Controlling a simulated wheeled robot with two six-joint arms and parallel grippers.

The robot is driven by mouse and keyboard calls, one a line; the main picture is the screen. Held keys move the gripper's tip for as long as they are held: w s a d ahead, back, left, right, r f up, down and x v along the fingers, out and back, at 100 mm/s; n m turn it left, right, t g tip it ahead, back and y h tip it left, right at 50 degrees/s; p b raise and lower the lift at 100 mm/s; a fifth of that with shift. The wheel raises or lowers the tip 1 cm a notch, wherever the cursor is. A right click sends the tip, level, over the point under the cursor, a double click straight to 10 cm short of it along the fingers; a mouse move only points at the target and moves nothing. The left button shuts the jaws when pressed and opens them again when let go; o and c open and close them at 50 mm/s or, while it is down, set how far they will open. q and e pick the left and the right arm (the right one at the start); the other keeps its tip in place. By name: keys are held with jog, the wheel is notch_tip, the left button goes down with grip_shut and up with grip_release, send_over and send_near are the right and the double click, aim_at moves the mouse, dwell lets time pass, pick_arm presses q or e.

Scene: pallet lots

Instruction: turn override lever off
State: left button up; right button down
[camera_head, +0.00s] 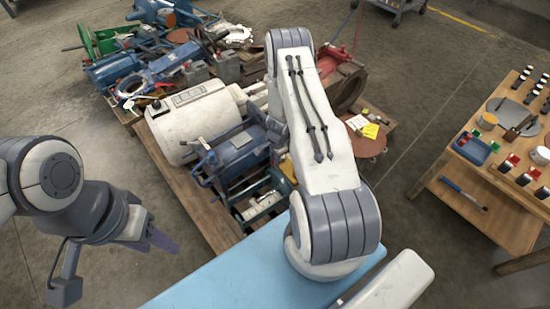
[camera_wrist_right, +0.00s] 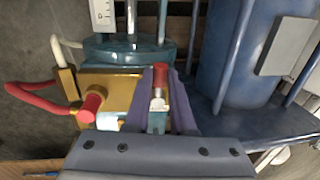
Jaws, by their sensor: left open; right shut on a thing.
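My right gripper (camera_wrist_right: 166,98) is shut on a small red-topped silver lever (camera_wrist_right: 159,80), which stands between its two purple fingers. The lever sits at a brass block (camera_wrist_right: 115,88) on a teal unit. The lever's lower end is hidden between the fingers. On the brass block's left are a red knob (camera_wrist_right: 91,103) and a curved red handle (camera_wrist_right: 36,98). In the head view my right arm hides the right gripper and the lever. My left gripper (camera_head: 163,236) is open and empty, off the pallet's left side.
A blue machine (camera_head: 236,155) and a large cream cylinder (camera_head: 192,120) stand on a wooden pallet (camera_head: 195,208). In the right wrist view a blue cylinder (camera_wrist_right: 224,55) rises close beside the fingers. A wooden table (camera_head: 478,196) stands at the right. Bare floor separates table and pallet.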

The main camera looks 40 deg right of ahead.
dwell(0.3)
jog(key=c, duration=0.8)
grip_release()
jog(key=shift+o, duration=0.2)
notch_tip(320, 180, up, 10)
jog(key=s+p, duration=0.1)
jog(key=p, duration=0.3)
jog(key=shift+r, duration=0.2)
jog(key=shift+s, duration=0.1)
